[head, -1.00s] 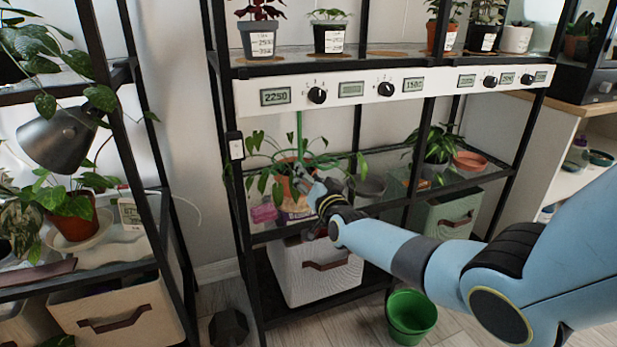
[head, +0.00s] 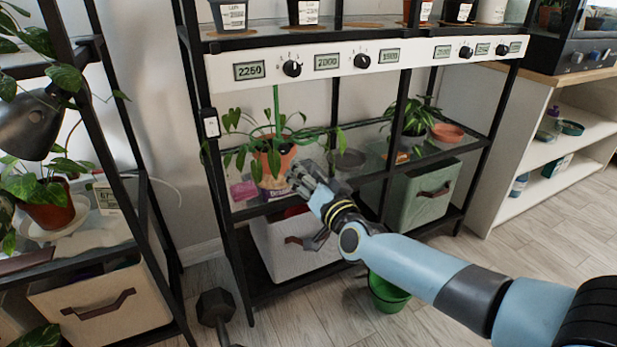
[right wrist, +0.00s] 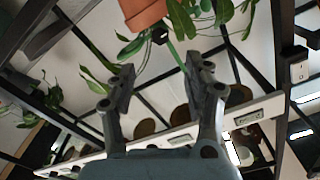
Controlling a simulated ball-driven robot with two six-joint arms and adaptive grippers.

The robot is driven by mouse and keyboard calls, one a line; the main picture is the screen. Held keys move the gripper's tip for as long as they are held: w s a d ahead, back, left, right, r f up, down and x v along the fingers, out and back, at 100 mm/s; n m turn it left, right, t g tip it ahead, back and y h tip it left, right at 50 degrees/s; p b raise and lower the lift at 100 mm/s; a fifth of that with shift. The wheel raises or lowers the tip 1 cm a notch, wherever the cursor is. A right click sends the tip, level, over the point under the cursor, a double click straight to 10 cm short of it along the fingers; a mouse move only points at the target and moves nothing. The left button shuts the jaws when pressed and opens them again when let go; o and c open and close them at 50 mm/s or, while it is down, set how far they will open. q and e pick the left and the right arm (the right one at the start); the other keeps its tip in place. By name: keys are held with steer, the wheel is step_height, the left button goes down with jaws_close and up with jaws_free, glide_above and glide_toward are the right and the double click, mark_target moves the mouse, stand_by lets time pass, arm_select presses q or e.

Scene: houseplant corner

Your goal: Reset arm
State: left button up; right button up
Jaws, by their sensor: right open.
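My right gripper (head: 304,178) is in front of the middle shelf of the black rack, at the end of my blue arm from the right. It also shows in the right wrist view (right wrist: 166,80), where its two fingers stand apart with nothing between them. A potted plant in a terracotta pot (head: 274,162) stands on that shelf just behind and left of the gripper. In the right wrist view the pot (right wrist: 143,12) and its leaves are beyond the fingertips, apart from them. My left gripper is not in view.
A white control panel (head: 425,55) with knobs and displays runs above the shelf. A cream bin (head: 275,255) and a green bin (head: 412,192) sit below. A green bucket (head: 388,296) and a dark dumbbell (head: 216,308) are on the floor. Floor at right is clear.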

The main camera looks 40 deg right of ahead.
steer(key=shift+s+a, duration=0.1)
steer(key=shift+s, duration=0.25)
stand_by(0.3)
steer(key=s+a+f+n+g+y+p, duration=0.15)
steer(key=s+f+g+p, duration=0.25)
steer(key=s+f, duration=0.65)
steer(key=s+a+f+n+g+y+p, duration=0.1)
steer(key=s+a+f+n+g+p, duration=0.25)
steer(key=s+f, duration=0.7)
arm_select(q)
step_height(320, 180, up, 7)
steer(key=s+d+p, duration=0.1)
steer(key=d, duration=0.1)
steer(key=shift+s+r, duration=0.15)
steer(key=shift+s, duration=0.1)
arm_select(e)
steer(key=s+f+n+g, duration=0.1)
steer(key=s+f+g, duration=0.2)
steer(key=s, duration=0.8)
steer(key=s+a+f+n+g, duration=0.1)
steer(key=s+f+g, duration=0.2)
steer(key=s, duration=0.8)
steer(key=s+a+f+n+g, duration=0.1)
steer(key=s+f+n+g, duration=0.1)
steer(key=s, duration=0.9)
steer(key=shift+s+a+f+g, duration=0.25)
steer(key=shift+s+f+g, duration=0.1)
steer(key=shift+f+g, duration=0.45)
